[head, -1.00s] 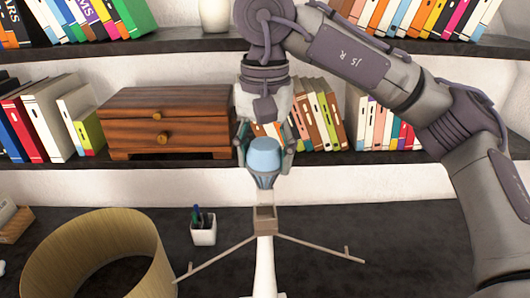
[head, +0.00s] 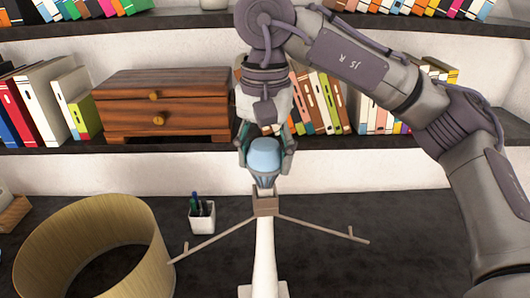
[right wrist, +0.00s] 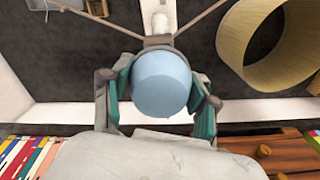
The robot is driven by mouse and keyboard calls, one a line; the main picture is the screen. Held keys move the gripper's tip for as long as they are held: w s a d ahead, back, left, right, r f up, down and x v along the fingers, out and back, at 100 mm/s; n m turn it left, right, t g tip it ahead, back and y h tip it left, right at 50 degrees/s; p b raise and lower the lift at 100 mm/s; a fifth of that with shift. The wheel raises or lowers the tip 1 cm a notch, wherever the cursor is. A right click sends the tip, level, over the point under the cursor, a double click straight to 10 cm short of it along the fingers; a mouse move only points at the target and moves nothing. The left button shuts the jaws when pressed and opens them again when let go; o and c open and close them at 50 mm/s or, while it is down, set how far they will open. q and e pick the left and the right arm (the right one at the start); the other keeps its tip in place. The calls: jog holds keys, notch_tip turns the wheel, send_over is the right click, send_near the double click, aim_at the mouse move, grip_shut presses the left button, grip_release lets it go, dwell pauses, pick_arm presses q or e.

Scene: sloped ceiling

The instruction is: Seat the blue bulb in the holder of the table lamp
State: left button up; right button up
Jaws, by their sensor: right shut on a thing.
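The blue bulb (head: 265,156) is upright, its rounded blue end up and its narrow base down. My right gripper (head: 267,168) is shut on it from above, one finger on each side. The holder (head: 265,205) is a small brownish block on top of the white stem of the table lamp (head: 264,255), with two thin arms spreading sideways. The bulb's base is directly over the holder and meets its top edge in the head view; I cannot tell how far it is in. The right wrist view shows the bulb (right wrist: 162,83) between the fingers, largely covering the holder. My left gripper is not in view.
A round tan lampshade (head: 60,245) stands on the dark table at the left. Shelves behind hold a wooden drawer box (head: 165,105) and rows of books (head: 315,103). The table right of the lamp is clear.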

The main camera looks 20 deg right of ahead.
jog(key=shift+f, duration=0.35)
jog(key=shift+f, duration=0.15)
dwell(0.5)
jog(key=o, duration=1.2)
